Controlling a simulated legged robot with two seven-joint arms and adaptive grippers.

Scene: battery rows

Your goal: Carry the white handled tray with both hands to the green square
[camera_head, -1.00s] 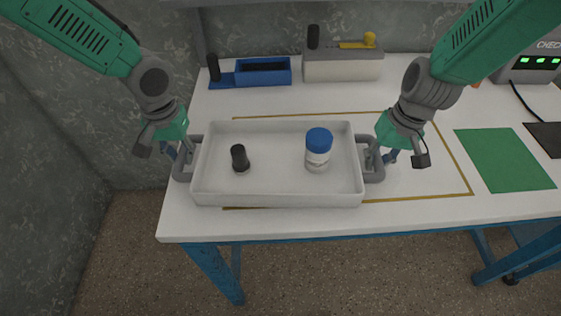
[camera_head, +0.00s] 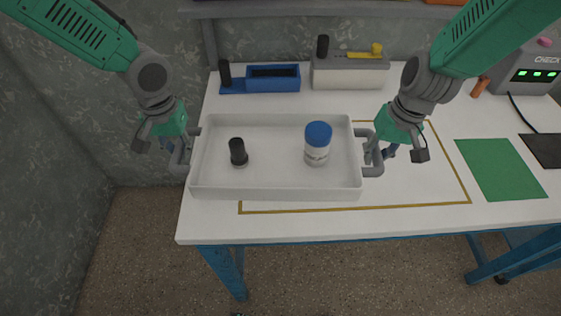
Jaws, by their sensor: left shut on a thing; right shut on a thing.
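The white tray (camera_head: 275,192) has grey handles at its left and right ends. It appears held above the left part of the table, near the front edge. Inside stand a black cylinder (camera_head: 238,151) on the left and a white bottle with a blue cap (camera_head: 317,143) on the right. My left gripper (camera_head: 172,146) is shut on the left handle (camera_head: 180,158). My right gripper (camera_head: 385,150) is shut on the right handle (camera_head: 373,168). Fingertips are partly hidden. The green square (camera_head: 500,170) lies flat on the table at the right, apart from the tray.
A yellow outline (camera_head: 420,205) marks the white table (camera_head: 330,222). At the back are a blue holder (camera_head: 272,79) with a black cylinder and a grey-white block (camera_head: 349,72). A checker box (camera_head: 531,72) and a black mat (camera_head: 543,150) are at the right.

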